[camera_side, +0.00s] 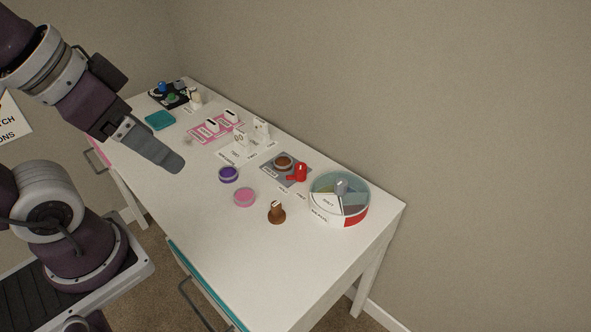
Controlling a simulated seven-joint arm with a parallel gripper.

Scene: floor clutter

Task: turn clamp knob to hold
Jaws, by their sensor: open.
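A red knob with a short pointer (300,173) stands at the right edge of a grey plate (271,172) that also bears a round brown button (283,162). Small white labels lie in front of the red knob; their print is too small to read surely. A brown knob (277,212) stands alone nearer the front edge. I cannot tell for sure which knob is the clamp knob. My gripper (176,163) is open and empty, seen edge-on above the left part of the table, well left of both knobs and apart from them.
The white table (200,215) carries a round sectored dial box (339,198), purple (228,174) and pink (244,197) discs, and a pink switch panel (216,127). A teal square (160,120) and dark panel (173,95) lie behind. The front left tabletop is clear.

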